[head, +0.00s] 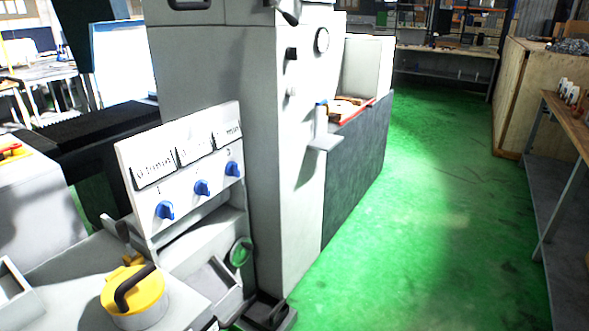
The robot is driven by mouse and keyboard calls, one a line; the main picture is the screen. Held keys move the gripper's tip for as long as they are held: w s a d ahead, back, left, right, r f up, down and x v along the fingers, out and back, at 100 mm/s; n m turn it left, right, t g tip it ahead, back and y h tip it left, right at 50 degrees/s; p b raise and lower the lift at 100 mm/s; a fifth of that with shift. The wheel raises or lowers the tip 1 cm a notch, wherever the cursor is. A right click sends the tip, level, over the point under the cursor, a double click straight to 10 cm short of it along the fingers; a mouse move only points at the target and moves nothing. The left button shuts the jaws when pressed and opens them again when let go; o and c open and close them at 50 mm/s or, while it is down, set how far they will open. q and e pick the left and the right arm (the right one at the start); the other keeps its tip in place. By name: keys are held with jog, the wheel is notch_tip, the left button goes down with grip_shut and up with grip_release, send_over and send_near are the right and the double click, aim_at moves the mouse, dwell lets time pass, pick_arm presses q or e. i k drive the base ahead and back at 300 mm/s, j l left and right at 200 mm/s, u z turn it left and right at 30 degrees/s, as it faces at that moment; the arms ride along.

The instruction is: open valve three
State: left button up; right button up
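A white upright panel (187,180) stands at the left and carries three blue valve knobs in a row, with a label plate above each. The valve marked 3 (234,169) is the rightmost knob and sits highest in the picture. The valve marked 2 (202,188) is in the middle, and the valve marked 1 (165,210) is at the left. The knobs are too small to tell how far each is turned. Neither of my grippers can be made out in the head view, and nothing is seen touching the knobs.
A yellow-lidded pot (134,291) with a dark handle stands before the panel. A green round part (240,252) sits below the knobs. A tall grey machine cabinet (303,190) rises just right of the panel. The green floor (430,230) is open to the right, with a workbench (566,125) beyond.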

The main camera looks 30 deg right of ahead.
aim_at(232, 169)
jog(key=z, duration=0.7)
